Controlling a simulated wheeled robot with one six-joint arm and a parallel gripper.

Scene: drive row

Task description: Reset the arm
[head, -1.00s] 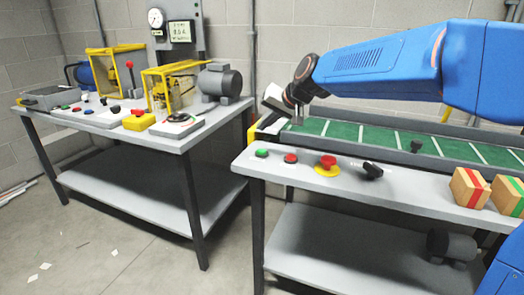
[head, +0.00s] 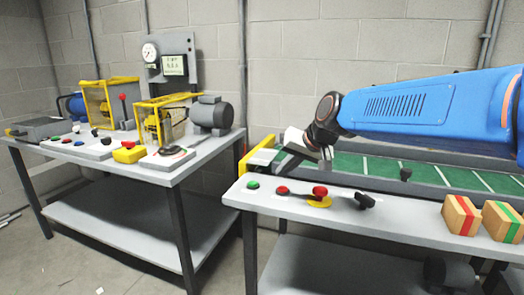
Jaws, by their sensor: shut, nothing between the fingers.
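My blue arm reaches in from the right edge of the head view. My gripper (head: 326,162) is at its dark wrist end, small in the picture, and appears shut with nothing held. It hangs over the left part of the green conveyor belt (head: 352,164), behind the front control panel. It looks apart from the red mushroom button (head: 320,191) on its yellow base, the green button (head: 253,185), the red button (head: 282,190) and the black knob (head: 365,200). Part of the belt is hidden behind my arm.
Two wooden boxes, one with a red stripe (head: 462,214) and one with a green stripe (head: 502,221), stand at the bench's right front. The left bench (head: 168,166) holds a grey motor (head: 211,115), yellow guards and buttons. A gap separates the benches. A gauge (head: 150,52) hangs behind.

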